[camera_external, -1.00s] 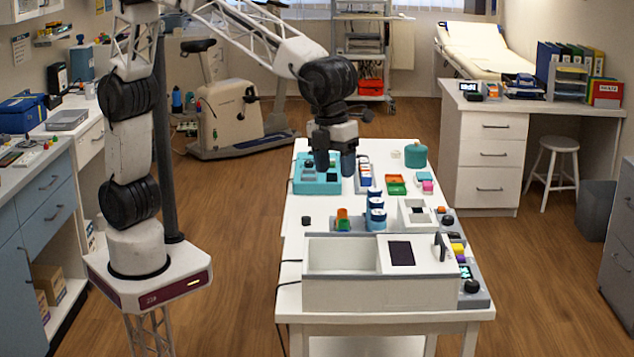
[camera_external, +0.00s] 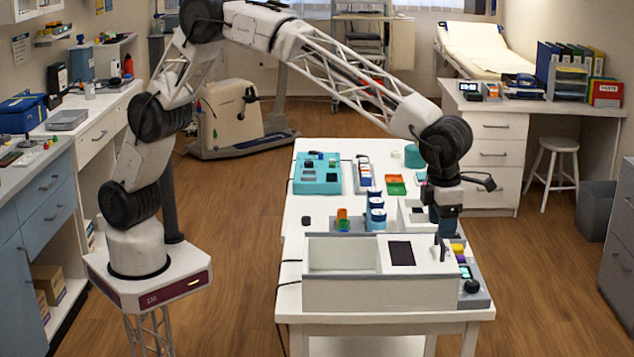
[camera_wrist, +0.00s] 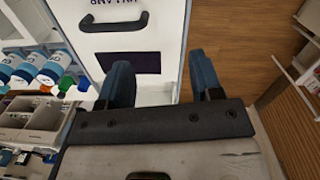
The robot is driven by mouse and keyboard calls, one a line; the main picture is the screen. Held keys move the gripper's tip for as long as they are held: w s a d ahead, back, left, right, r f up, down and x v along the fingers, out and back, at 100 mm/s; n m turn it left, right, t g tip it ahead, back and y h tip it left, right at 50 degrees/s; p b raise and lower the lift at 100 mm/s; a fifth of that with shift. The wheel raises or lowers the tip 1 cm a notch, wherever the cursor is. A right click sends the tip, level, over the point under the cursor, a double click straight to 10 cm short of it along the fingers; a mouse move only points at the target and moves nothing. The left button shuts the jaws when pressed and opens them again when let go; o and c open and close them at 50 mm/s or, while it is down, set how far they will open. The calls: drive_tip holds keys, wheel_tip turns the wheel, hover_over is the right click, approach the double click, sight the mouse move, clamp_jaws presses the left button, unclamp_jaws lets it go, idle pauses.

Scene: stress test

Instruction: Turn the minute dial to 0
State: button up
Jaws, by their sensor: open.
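My gripper (camera_external: 441,228) is over the right side of the white table, just behind the white box (camera_external: 345,292) with a dark window. Its blue fingers also show in the wrist view (camera_wrist: 162,82), apart with nothing between them. A grey device (camera_external: 482,297) with a black round knob (camera_external: 472,286) and a small lit display (camera_external: 465,271) stands right of the box, in front of my gripper. A teal device (camera_external: 317,178) with small knobs is at the back left of the table. I cannot tell which knob is the minute dial.
The white box has a dark handle (camera_wrist: 115,22), close to my fingers in the wrist view. Blue-and-white cylinders (camera_external: 376,212), an orange-and-green item (camera_external: 343,220) and a white tray (camera_external: 410,213) stand behind the box. Wooden floor lies beyond the table's right edge.

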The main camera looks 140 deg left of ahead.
sight(473, 282)
drive_tip(key=w+a+f+m, duration=0.1)
drive_tip(key=w+a+f, duration=0.2)
drive_tip(key=w+a+f+m, duration=0.2)
drive_tip(key=w+a+f, duration=0.1)
drive_tip(key=f, duration=0.1)
drive_tip(key=shift+w+m, duration=0.2)
drive_tip(key=shift+m, duration=0.1)
drive_tip(key=shift+f, duration=0.2)
drive_tip(key=shift+s+a+f, duration=0.1)
drive_tip(key=shift+f, duration=1.8)
drive_tip(key=shift+s+a+f, duration=0.1)
drive_tip(key=shift+f, duration=1.8)
drive_tip(key=c, duration=0.9)
